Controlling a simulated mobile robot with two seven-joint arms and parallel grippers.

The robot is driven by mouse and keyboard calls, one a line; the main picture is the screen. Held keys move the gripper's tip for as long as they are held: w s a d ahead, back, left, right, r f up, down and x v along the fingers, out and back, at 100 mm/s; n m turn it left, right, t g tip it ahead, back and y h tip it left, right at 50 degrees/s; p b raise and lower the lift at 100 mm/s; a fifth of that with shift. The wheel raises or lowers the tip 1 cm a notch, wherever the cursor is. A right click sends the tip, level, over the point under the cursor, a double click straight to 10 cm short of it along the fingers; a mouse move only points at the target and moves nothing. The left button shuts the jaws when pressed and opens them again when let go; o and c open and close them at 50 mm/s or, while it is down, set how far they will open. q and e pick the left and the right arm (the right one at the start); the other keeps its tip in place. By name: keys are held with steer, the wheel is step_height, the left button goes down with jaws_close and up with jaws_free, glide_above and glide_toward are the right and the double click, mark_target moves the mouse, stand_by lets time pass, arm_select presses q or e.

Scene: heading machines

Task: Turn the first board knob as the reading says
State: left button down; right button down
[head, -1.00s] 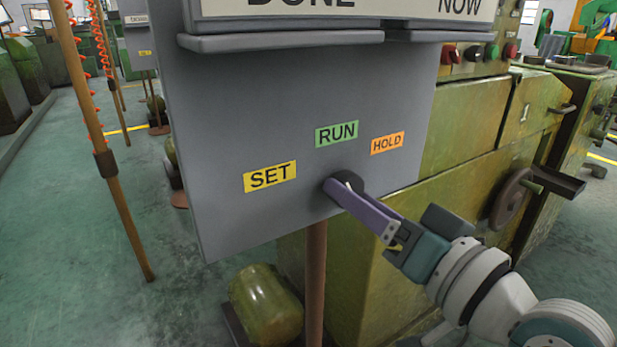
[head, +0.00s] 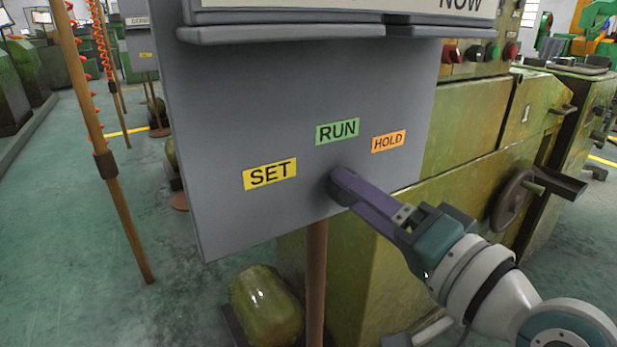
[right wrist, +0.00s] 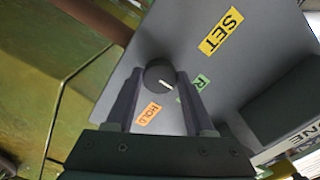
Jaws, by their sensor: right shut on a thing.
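The dark round knob (right wrist: 157,73) sits on the grey board (head: 260,100) below its labels. In the right wrist view it is between the two fingers of my right gripper (right wrist: 160,76), which is shut on it. In the head view my right gripper (head: 343,184) covers most of the knob. The yellow SET label (head: 270,174), RUN label (head: 337,131) and HOLD label (head: 388,141) are around the knob. My left gripper is not in view.
A ledge (head: 280,38) juts from the board above the labels. A brown post (head: 316,285) stands under the board. A green machine (head: 470,150) with a handwheel (head: 511,200) is behind and to the right. Open floor (head: 75,220) lies to the left.

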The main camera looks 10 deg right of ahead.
steer(key=shift+c, duration=1.4)
jaws_free()
steer(key=v, duration=1)
steer(key=shift+p, duration=0.45)
